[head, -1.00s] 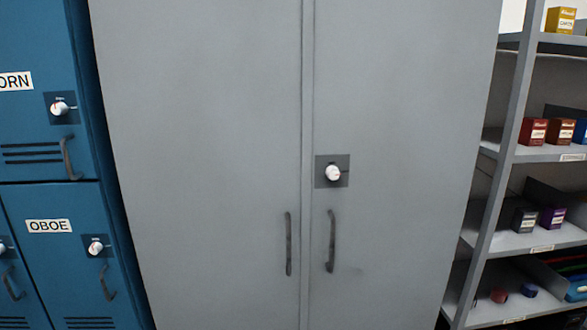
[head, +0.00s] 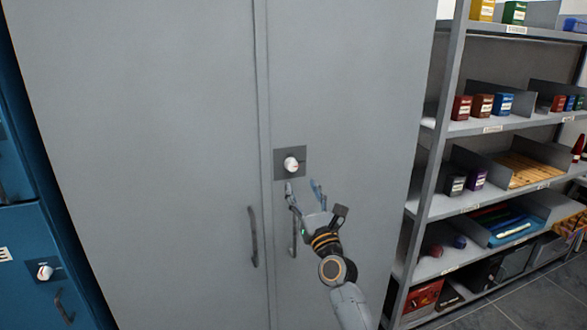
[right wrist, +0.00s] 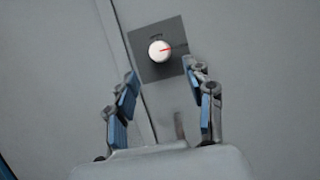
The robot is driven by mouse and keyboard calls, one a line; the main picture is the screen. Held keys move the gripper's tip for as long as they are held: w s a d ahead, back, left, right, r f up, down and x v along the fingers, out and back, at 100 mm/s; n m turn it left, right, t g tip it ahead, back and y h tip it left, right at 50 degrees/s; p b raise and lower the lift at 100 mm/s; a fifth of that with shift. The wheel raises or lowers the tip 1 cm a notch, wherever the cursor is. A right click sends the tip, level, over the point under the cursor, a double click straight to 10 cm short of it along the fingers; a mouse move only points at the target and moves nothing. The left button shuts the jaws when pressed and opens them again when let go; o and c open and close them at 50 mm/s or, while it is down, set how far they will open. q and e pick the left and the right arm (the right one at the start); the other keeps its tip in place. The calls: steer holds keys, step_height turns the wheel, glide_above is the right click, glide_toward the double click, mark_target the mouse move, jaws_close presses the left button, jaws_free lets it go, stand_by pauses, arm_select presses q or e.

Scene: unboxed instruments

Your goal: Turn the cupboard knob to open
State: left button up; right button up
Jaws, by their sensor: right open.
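The grey cupboard (head: 150,120) has two tall doors, both shut. Its white round knob (head: 291,164) sits on a dark square plate on the right door; it also shows in the right wrist view (right wrist: 159,50), with a red mark pointing right. My right gripper (head: 302,186) is open and empty, just below the knob. In the right wrist view the blue-padded fingers (right wrist: 160,88) are spread wide, and the knob lies beyond the tips, between their lines. The fingers look apart from the knob. My left gripper is in neither view.
Two vertical handles, a left one (head: 253,237) and a right one partly behind my gripper, are below the knob. Blue lockers (head: 20,240) stand at the left. An open shelf unit (head: 435,150) with small boxes stands to the right. Floor (head: 530,300) shows at lower right.

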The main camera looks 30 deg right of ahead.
mark_target(293, 169)
steer(key=p+x, duration=0.1)
steer(key=x, duration=0.5)
steer(key=shift+w+d, duration=0.1)
steer(key=shift+w, duration=0.15)
jaws_close()
